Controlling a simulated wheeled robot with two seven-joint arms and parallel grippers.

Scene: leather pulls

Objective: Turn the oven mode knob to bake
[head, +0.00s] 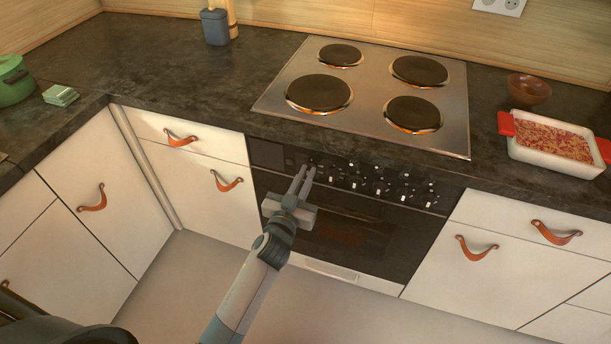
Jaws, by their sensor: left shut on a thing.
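The black oven (345,236) is built in below the hob, with its door shut. A row of several black knobs with white marks runs along its control panel (267,153). My left gripper (307,172) reaches up to the left end of this row. Its fingers are shut on the leftmost knob (311,162), which is mostly hidden by the fingertips. I cannot read the mode markings or tell which way this knob points. My right gripper is not in view.
A hob (455,107) with round plates lies above the oven. A white baking dish (543,156) with red handles and a brown bowl (528,89) stand at right. White drawers with leather pulls flank the oven. The floor (205,275) in front is clear.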

